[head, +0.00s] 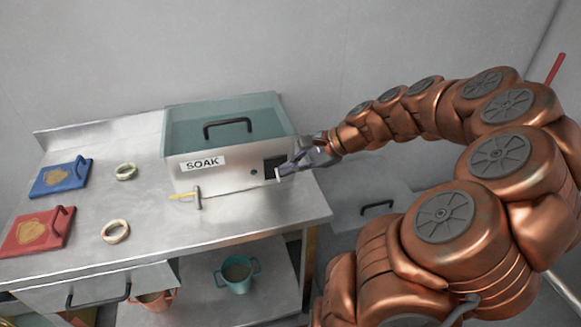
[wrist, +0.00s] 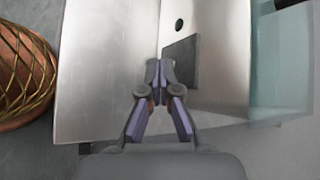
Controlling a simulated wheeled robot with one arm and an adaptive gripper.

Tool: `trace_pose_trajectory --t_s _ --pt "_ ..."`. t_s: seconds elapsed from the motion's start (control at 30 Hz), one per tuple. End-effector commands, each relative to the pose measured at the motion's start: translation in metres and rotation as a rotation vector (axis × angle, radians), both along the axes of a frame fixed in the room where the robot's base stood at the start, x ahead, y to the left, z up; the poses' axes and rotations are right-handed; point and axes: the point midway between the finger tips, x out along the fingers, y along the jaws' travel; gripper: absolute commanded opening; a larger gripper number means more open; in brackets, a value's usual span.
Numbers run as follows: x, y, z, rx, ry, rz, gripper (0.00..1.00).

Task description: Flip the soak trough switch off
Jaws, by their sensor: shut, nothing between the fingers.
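The soak trough (head: 225,178) is a metal box with a glassy top and a SOAK label, standing on the steel counter. On its front face, near the right end, is a dark switch plate (head: 274,161), which also shows in the wrist view (wrist: 182,62). A small dark round spot (wrist: 180,25) is beside the plate. My gripper (head: 280,174) is shut and empty, just in front of the plate. In the wrist view its fingertips (wrist: 160,66) are beside the plate's edge; I cannot tell if they touch. The switch lever's position cannot be made out.
A yellow-handled hammer-like tool (head: 184,198) lies in front of the trough. Two rings, a blue board (head: 50,180) and a red board (head: 25,232) lie to the left. A teal pot (head: 237,280) stands on the shelf below. A copper gold-netted object (wrist: 20,75) is at the wrist view's left.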

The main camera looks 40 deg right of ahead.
Motion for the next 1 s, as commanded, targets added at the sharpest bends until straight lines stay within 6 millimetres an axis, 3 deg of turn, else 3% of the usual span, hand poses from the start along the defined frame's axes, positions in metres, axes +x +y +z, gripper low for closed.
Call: trace_pose_trajectory --t_s 0.37,0.7,1.0 --pt "-0.014 -0.025 0.022 -0.003 -0.001 0.01 0.0" --pt "-0.057 -0.059 0.06 -0.003 -0.002 0.002 0.0" --pt "-0.074 -0.072 0.078 -0.002 -0.001 0.005 0.0"
